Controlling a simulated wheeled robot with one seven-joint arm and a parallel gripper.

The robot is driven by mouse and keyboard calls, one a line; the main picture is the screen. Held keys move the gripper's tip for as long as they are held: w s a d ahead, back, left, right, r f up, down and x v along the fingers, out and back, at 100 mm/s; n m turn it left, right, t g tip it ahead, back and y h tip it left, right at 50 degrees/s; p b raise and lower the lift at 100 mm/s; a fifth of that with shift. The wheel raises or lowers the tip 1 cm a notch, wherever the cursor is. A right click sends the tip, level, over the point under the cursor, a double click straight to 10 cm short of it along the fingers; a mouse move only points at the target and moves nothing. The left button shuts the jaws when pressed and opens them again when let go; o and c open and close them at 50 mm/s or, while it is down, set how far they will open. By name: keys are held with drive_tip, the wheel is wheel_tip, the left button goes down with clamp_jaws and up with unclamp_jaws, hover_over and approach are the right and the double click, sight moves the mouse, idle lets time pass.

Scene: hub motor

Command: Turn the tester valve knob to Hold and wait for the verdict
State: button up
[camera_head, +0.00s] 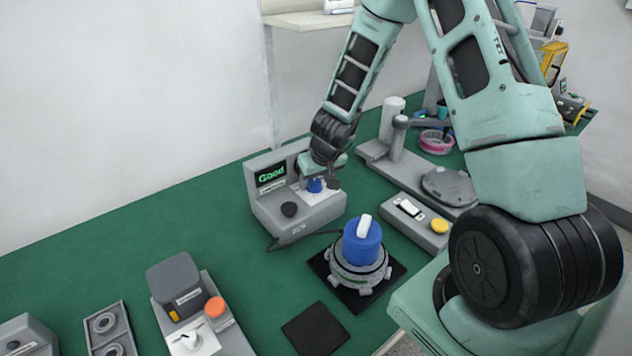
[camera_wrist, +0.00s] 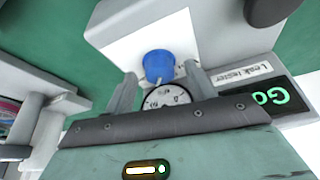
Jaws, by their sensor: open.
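A round gauge (camera_wrist: 166,97) sits beside the knob, partly hidden by my gripper. My gripper (camera_head: 322,180) is open over the tester face, and its fingers (camera_wrist: 158,82) stand on either side of the knob, with gaps visible. The hub motor (camera_head: 358,268) stands on a black mat with a blue cap (camera_head: 362,243) on it.
Another device (camera_head: 178,285) is front left.

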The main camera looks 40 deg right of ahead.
drive_tip(key=shift+w+f, duration=0.1)
drive_tip(key=shift+f, duration=0.1)
drive_tip(key=c, duration=1)
drive_tip(key=shift+o, duration=0.2)
drive_tip(key=shift+a+r+m+h+p, duration=0.2)
drive_tip(key=shift+m+h+p, duration=0.2)
drive_tip(key=shift+m+p, duration=0.65)
drive_tip(key=shift+d+f+m+p, duration=0.1)
drive_tip(key=shift+f+m+p, duration=0.15)
drive_tip(key=shift+m, duration=0.2)
drive_tip(key=o, duration=1)
drive_tip(key=shift+c, duration=0.2)
